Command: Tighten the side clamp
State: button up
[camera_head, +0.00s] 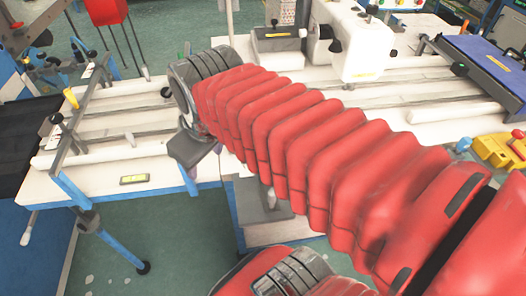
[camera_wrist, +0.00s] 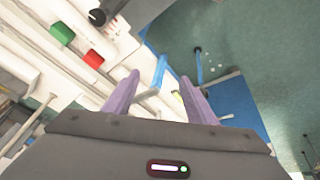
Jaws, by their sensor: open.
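My gripper (camera_wrist: 160,98) shows in the wrist view as two lavender fingers, spread apart. I see nothing held between them. Beyond the fingers lie a white tabletop edge and a blue table leg (camera_wrist: 159,72). A metal rail frame with a yellow-ended lever (camera_head: 70,97) stands at the left of the table. I cannot tell for sure which part is the side clamp; part of the table is hidden behind my arm.
A white sewing machine (camera_head: 365,45) stands at the back. A blue panel (camera_head: 490,62) is at the right, above yellow parts (camera_head: 500,150). A green block (camera_wrist: 62,31) and a red block (camera_wrist: 93,58) show in the wrist view. Green floor is open in front of the table.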

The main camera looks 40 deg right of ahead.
jog(key=w+d+f+n+g, duration=0.1)
jog(key=d+n+g, duration=0.3)
jog(key=d, duration=1.4)
jog(key=w+n, duration=0.1)
jog(key=n, duration=0.1)
jog(key=shift+d+f+n+y, duration=0.25)
jog(key=shift+n+y, duration=0.05)
jog(key=shift+n, duration=0.1)
jog(key=shift+f, duration=0.1)
notch_tip(320, 180, down, 14)
jog(key=shift+r, duration=0.2)
jog(key=c, duration=1)
jog(key=shift+c, duration=0.2)
